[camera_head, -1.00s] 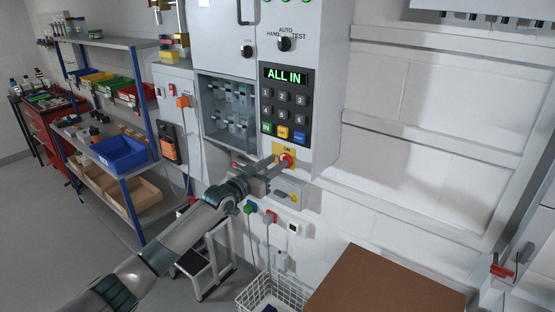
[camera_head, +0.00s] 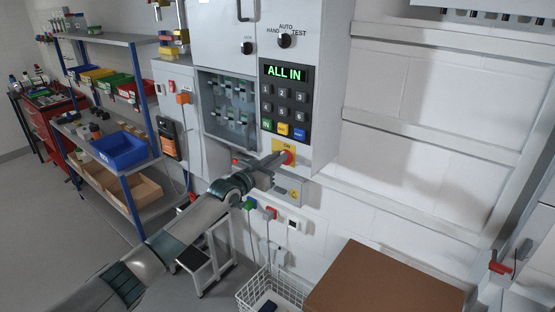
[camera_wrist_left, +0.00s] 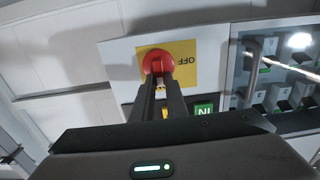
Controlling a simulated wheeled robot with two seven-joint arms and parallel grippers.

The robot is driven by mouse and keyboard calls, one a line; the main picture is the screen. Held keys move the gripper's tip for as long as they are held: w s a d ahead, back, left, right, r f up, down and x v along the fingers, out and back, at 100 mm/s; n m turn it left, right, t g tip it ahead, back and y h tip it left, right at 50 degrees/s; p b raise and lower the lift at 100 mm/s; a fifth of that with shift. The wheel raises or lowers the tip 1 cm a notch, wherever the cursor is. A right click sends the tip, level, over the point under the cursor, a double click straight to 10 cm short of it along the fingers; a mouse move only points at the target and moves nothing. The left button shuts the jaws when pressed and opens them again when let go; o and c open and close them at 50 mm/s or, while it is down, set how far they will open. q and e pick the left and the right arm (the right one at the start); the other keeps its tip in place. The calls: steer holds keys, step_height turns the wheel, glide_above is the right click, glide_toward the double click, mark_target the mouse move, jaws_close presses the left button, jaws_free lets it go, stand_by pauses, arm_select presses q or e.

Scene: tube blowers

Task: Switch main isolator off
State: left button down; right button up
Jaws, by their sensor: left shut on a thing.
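The main isolator is a red rotary knob on a yellow plate (camera_head: 290,147) at the bottom of the grey control cabinet. The plate reads ON at its top in the head view. In the left wrist view the red knob (camera_wrist_left: 158,62) sits on the yellow plate (camera_wrist_left: 185,78), with OFF lettered to its right. My left gripper (camera_head: 281,160) reaches in from the left and is shut on the red knob. In the wrist view its two dark fingers (camera_wrist_left: 159,85) run up to the knob and hide its lower part. My right gripper is not in view.
Above the isolator are a keypad (camera_head: 284,105) and a green display (camera_head: 285,73) reading ALL IN. A grey box (camera_head: 289,191) sits just below my gripper. A brown box top (camera_head: 385,280) and a white wire basket (camera_head: 270,287) stand lower down. A shelf rack (camera_head: 115,120) is at left.

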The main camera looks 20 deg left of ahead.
arm_select(q)
steer(key=n+b, duration=0.1)
steer(key=n, duration=0.5)
steer(key=a+f+n, duration=0.1)
steer(key=n, duration=0.5)
steer(key=n+b, duration=0.1)
steer(key=n, duration=0.5)
steer(key=shift+w+a+f+b, duration=0.3)
steer(key=shift+a+f, duration=0.05)
steer(key=shift+f, duration=0.05)
stand_by(0.3)
steer(key=c, duration=1.8)
jaws_free()
steer(key=shift+o, duration=0.2)
steer(key=shift+s, duration=0.1)
